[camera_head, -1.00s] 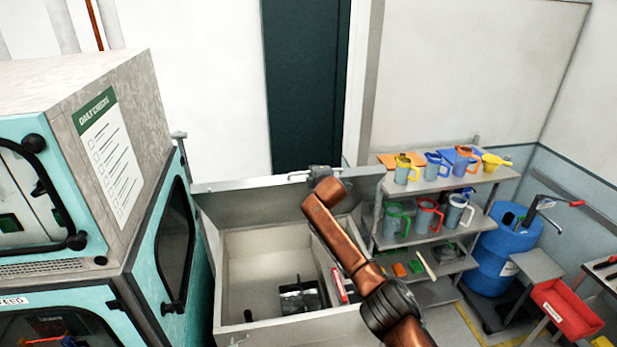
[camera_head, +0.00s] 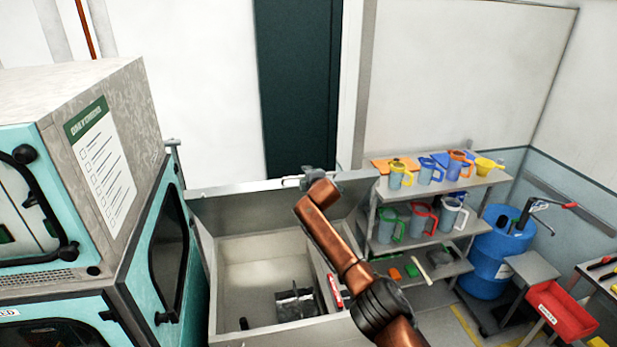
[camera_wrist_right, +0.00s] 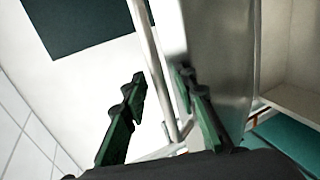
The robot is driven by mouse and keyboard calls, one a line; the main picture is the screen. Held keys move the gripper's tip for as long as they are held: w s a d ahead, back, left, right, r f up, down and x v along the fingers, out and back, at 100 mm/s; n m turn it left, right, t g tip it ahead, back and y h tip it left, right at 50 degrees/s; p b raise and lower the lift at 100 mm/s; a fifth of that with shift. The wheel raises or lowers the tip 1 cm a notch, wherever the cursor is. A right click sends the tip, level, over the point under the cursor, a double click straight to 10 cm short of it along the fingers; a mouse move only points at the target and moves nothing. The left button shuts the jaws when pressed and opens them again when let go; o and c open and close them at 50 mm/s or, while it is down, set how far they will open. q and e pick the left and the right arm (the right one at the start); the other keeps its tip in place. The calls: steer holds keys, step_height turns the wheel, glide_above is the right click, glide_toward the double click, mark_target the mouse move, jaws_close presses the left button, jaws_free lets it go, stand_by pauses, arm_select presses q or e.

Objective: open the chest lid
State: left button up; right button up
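The chest (camera_head: 222,300) is a pale grey box at the lower middle of the head view. Its lid (camera_head: 240,207) stands raised at the back, so the inside shows. My right arm reaches over the chest, with its gripper (camera_head: 312,178) at the lid's top edge, partly hidden by the wrist. In the right wrist view, the fingers of this gripper (camera_wrist_right: 160,105) are apart. A pale handle bar (camera_wrist_right: 150,50) runs between them, beside the grey lid (camera_wrist_right: 225,60); no firm grip on it shows. My left gripper is not in view.
A dark metal item (camera_head: 297,304) and a red item (camera_head: 335,291) lie in the chest. A teal-framed cabinet (camera_head: 150,255) stands close on the left. A shelf rack (camera_head: 425,240) with several jugs, a blue barrel (camera_head: 492,265) and a red bin (camera_head: 562,310) are on the right.

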steer(key=shift+f, duration=0.1)
steer(key=v, duration=1.2)
stand_by(0.4)
